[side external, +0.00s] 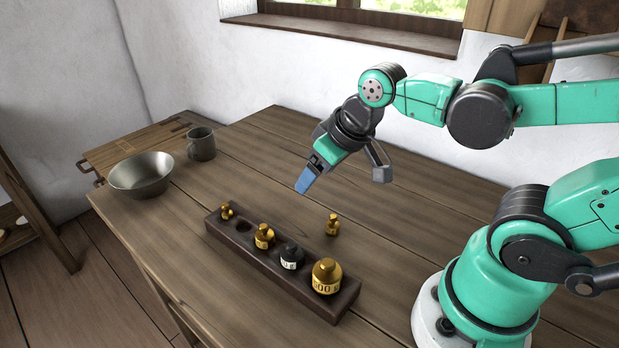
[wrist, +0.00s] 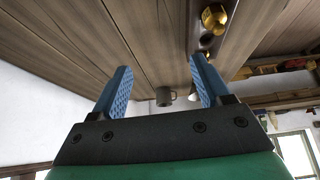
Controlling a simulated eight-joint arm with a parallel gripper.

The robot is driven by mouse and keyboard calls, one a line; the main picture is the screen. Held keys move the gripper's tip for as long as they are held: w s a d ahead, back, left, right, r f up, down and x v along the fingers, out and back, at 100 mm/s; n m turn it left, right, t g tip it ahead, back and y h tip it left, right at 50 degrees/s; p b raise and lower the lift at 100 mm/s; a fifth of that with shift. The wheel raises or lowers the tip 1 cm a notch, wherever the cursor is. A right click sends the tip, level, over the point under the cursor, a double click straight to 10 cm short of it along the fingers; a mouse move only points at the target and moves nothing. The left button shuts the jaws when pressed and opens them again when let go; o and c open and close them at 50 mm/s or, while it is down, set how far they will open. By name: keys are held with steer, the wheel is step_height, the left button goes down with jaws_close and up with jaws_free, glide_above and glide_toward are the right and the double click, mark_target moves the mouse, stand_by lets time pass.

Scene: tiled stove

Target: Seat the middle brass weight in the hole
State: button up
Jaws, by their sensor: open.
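A loose brass weight (side external: 332,225) with a knob on top stands upright on the table, behind the dark wooden block (side external: 252,269). The block has an empty hole (side external: 244,227) between the smallest brass weight (side external: 226,211) and another brass weight (side external: 264,237). My gripper (side external: 304,182) is above the table, up and left of the loose weight, clear of it and the block. In the wrist view my gripper (wrist: 160,65) is open with nothing between its blue fingers. A brass weight (wrist: 213,18) shows beyond the right finger; I cannot tell which one.
A metal bowl (side external: 141,174) and a grey mug (side external: 201,143) stand at the far left. The table (side external: 420,200) right of the loose weight is clear.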

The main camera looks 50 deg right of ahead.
mark_target(333, 216)
steer(key=d+f+g, duration=0.1)
steer(key=f+g, duration=0.2)
steer(key=d+f+g, duration=0.1)
steer(key=shift+s+d+f+g, duration=0.2)
steer(key=shift+d+f+g, duration=0.15)
steer(key=shift+g, duration=0.05)
steer(key=shift+s+d+f+g, duration=0.15)
steer(key=shift+d+f+g, duration=0.1)
steer(key=shift+f+g, duration=0.3)
steer(key=shift+f, duration=2.85)
jaws_close()
